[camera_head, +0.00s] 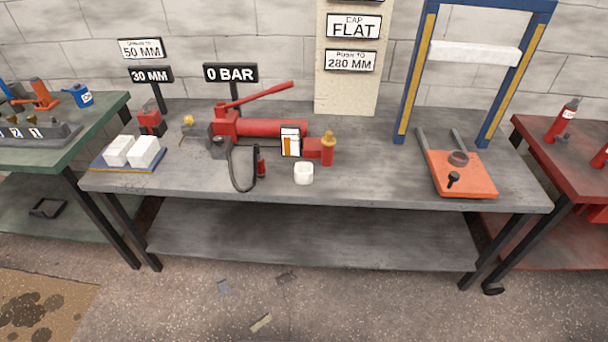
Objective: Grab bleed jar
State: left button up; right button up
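A small white open-topped jar (304,174), which looks like the bleed jar, stands upright near the front of the grey bench (370,185). Behind it is a red hand pump (265,128) with a raised lever and a black hose. A small red and amber bottle-like part (328,148) stands just behind and right of the jar. Neither of my grippers is in view.
A blue tray (97,165) with white blocks is at the bench's left end. An orange plate (460,180) and a blue-yellow frame (415,75) are on the right. Bench surface between jar and plate is clear. Signs (231,73) stand behind the pump.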

aim_at(303, 170)
jog(key=k, duration=0.65)
jog(key=z, duration=0.85)
jog(key=i, duration=1.25)
jog(key=u, duration=0.15)
